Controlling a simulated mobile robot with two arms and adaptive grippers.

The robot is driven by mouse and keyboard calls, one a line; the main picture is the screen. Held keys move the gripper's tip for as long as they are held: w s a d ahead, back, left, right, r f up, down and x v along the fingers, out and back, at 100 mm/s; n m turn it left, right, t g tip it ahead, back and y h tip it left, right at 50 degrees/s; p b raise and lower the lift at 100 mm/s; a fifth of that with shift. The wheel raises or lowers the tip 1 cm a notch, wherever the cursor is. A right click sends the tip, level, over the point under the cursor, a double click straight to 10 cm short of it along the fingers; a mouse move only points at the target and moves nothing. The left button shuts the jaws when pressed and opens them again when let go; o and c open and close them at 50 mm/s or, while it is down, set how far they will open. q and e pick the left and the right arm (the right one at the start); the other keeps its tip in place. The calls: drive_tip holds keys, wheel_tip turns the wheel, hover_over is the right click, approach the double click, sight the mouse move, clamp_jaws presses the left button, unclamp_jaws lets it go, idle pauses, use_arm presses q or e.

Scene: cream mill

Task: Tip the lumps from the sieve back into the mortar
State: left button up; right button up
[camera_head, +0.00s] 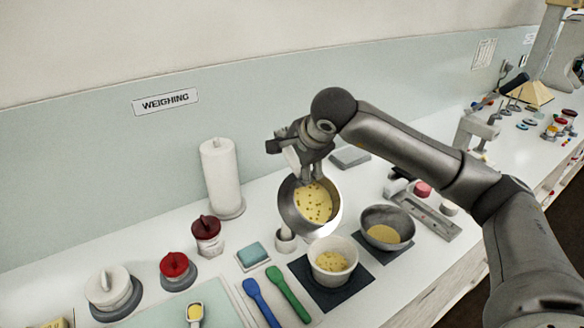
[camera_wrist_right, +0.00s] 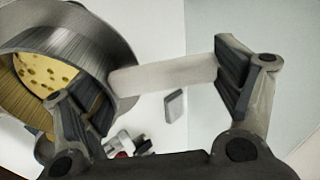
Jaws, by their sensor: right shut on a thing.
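The sieve (camera_head: 293,214) is a round metal drum holding yellow powder with darker lumps (camera_head: 314,204). It is tilted, its open side facing the head camera, above and behind the mortar. It also fills the left of the right wrist view (camera_wrist_right: 95,40), with its pale handle (camera_wrist_right: 165,77) reaching between the fingers. My right gripper (camera_head: 305,172) is shut on the sieve. The mortar (camera_head: 334,279) is a white bowl on a dark mat, with speckled yellow matter inside. The sieve and mortar look apart. My left gripper is not in view.
A metal bowl (camera_head: 373,216) with yellow powder stands right of the mortar. A blue spatula (camera_head: 262,302) and a green one (camera_head: 288,294) lie to its left. A scale-like tray (camera_head: 427,215) lies right.

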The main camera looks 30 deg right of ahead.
drive_tip(key=shift+s+d+r+t+b, duration=0.15)
drive_tip(key=shift+s+t+b, duration=0.25)
drive_tip(key=shift+b, duration=0.5)
drive_tip(key=shift+s+r+t+b, duration=0.3)
drive_tip(key=shift+t+b, duration=0.2)
drive_tip(key=shift+b, duration=0.35)
drive_tip(key=s+t+b, duration=0.1)
drive_tip(key=b, duration=0.2)
drive_tip(key=s+b, duration=0.1)
drive_tip(key=b, duration=0.1)
drive_tip(key=s+t+b, duration=0.1)
drive_tip(key=b, duration=0.2)
drive_tip(key=shift+d+r+t+b, duration=0.15)
drive_tip(key=shift+d+t+b, duration=0.1)
drive_tip(key=shift+t+b, duration=0.1)
drive_tip(key=shift+s+d+r+t+y+b, duration=0.1)
drive_tip(key=shift+s+r+t+y+b, duration=0.2)
drive_tip(key=shift+b, duration=0.8)
drive_tip(key=shift+s, duration=0.1)
wheel_tip(320, 180, up, 5)
drive_tip(key=g+h+p, duration=0.1)
drive_tip(key=g+p, duration=0.5)
drive_tip(key=p, duration=0.9)
drive_tip(key=g+h+p, duration=0.1)
drive_tip(key=g+p, duration=0.5)
drive_tip(key=p, duration=0.9)
drive_tip(key=shift+f+n, duration=0.1)
drive_tip(key=shift+n, duration=0.2)
drive_tip(key=shift+f, duration=0.1)
